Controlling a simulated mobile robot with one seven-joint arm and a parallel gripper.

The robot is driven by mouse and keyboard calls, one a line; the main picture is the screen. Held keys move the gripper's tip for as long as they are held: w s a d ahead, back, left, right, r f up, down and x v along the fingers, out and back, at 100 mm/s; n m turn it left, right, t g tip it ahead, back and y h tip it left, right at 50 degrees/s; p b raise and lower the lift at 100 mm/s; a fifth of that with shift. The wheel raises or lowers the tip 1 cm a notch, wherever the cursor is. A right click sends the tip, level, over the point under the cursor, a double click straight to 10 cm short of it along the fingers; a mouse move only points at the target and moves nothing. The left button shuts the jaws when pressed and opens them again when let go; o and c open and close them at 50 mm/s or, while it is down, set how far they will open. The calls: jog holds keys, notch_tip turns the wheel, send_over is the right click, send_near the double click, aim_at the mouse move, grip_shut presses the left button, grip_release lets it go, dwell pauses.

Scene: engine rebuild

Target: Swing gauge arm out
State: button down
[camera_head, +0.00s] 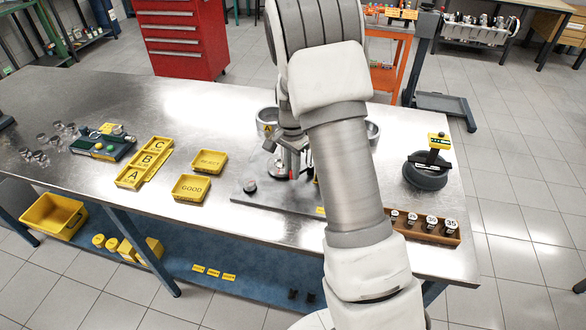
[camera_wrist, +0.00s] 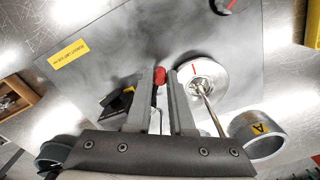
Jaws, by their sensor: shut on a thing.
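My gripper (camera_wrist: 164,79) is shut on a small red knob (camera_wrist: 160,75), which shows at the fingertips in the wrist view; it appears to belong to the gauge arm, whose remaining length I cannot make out. Beside the right finger is a round silver disc (camera_wrist: 212,72) with a red mark and a metal rod running from it. A black and yellow part (camera_wrist: 118,102) sits left of the fingers. In the head view my gripper (camera_head: 291,168) is low over the grey base plate (camera_head: 270,197), and my arm hides much of the fixture.
A metal ring marked A (camera_wrist: 262,148) stands close right of the fingers. Yellow GOOD (camera_head: 191,188) and REJECT (camera_head: 210,162) trays lie left of the plate. A wooden rack (camera_head: 432,230) and a dark round part (camera_head: 425,177) are on the right.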

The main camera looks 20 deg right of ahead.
jog(key=c, duration=0.8)
grip_release()
